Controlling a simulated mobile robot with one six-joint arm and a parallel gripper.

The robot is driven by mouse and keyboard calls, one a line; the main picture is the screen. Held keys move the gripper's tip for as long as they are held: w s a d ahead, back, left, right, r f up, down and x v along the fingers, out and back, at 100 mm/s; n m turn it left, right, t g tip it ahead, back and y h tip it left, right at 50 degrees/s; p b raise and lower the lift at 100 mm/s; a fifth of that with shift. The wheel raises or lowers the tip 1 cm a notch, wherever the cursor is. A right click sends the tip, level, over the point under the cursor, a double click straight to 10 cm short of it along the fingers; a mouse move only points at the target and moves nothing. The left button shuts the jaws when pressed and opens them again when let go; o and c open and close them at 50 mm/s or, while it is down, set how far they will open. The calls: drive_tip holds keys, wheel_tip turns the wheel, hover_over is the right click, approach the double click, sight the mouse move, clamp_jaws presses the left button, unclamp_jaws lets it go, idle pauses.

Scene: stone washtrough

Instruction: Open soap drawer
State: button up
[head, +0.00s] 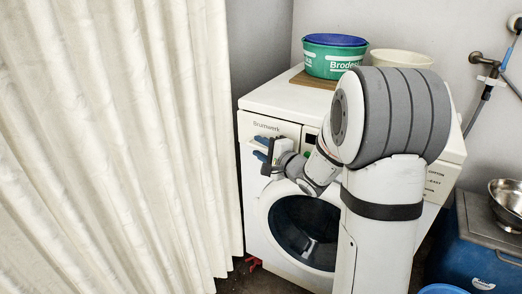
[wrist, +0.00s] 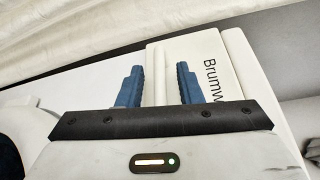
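The white washing machine (head: 262,215) has a soap drawer (head: 275,127) at the top left of its front, with "Brumwerk" printed on it. The drawer front also shows in the wrist view (wrist: 195,65), with the lettering on its right. My gripper (head: 261,148) is at the drawer front, its two blue fingers one above the other. In the wrist view my gripper (wrist: 159,78) is open, with a clear gap between the fingers. White panel edges show in and beyond that gap. I cannot tell whether the fingers touch the drawer. The drawer looks shut.
A cream curtain (head: 110,150) hangs close on the left. A green tub (head: 330,62) on a wooden board and a cream basin (head: 400,59) stand on the machine. A blue box (head: 465,245) with a metal bowl (head: 507,198) is at the right.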

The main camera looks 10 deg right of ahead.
drive_tip(key=shift+c, duration=0.3)
clamp_jaws()
idle(0.4)
